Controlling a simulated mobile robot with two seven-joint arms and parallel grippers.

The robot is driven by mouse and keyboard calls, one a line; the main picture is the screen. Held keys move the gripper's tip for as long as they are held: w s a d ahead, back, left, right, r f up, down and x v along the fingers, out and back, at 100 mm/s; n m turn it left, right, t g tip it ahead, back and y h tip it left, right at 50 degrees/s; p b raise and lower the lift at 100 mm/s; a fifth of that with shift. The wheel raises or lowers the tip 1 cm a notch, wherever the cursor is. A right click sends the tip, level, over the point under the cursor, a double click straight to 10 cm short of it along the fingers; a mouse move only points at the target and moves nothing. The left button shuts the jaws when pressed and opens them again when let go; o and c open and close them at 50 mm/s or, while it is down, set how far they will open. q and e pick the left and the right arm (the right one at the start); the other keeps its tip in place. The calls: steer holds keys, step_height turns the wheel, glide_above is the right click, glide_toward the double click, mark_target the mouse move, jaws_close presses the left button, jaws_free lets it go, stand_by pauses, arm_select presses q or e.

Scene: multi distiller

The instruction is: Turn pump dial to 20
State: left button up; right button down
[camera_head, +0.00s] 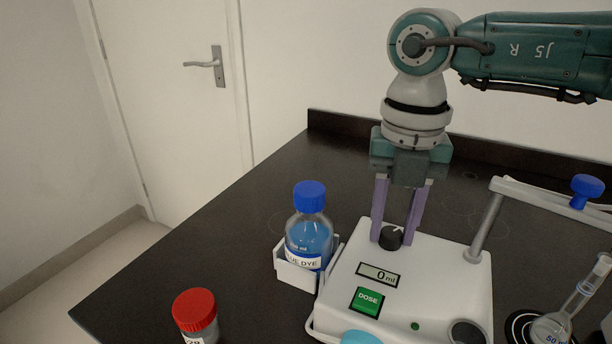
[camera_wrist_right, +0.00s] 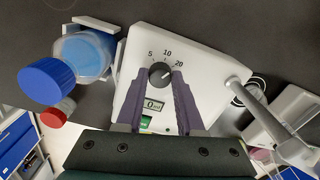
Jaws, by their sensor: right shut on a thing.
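The white pump (camera_head: 450,275) stands on the dark bench. Its display (camera_head: 378,274) reads 0 ml, with a green DOSE button (camera_head: 367,301) below it. The black pump dial (camera_head: 391,238) sits on top, behind the display. My right gripper (camera_head: 392,234) points straight down with its two purple fingers on either side of the dial, shut on it. In the right wrist view the dial (camera_wrist_right: 160,75) lies between the fingertips, with marks 5, 10 and 20 around its far side. Its small white pointer seems to lean toward the 20 side; the exact setting is hard to tell. My left gripper is not in view.
A blue-capped bottle of blue dye (camera_head: 310,235) stands in a white holder left of the pump. A red-capped jar (camera_head: 196,316) is at front left. A flask (camera_head: 560,318) and a clamp arm (camera_head: 545,195) are at right. The bench behind the bottle is clear.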

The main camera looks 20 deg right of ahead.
mark_target(392, 232)
steer(key=shift+r+m+p, duration=0.1)
steer(key=shift+m+p, duration=0.4)
steer(key=shift+m, duration=0.8)
steer(key=c, duration=0.5)
jaws_free()
step_height(392, 232, up, 10)
steer(key=shift+f, duration=0.1)
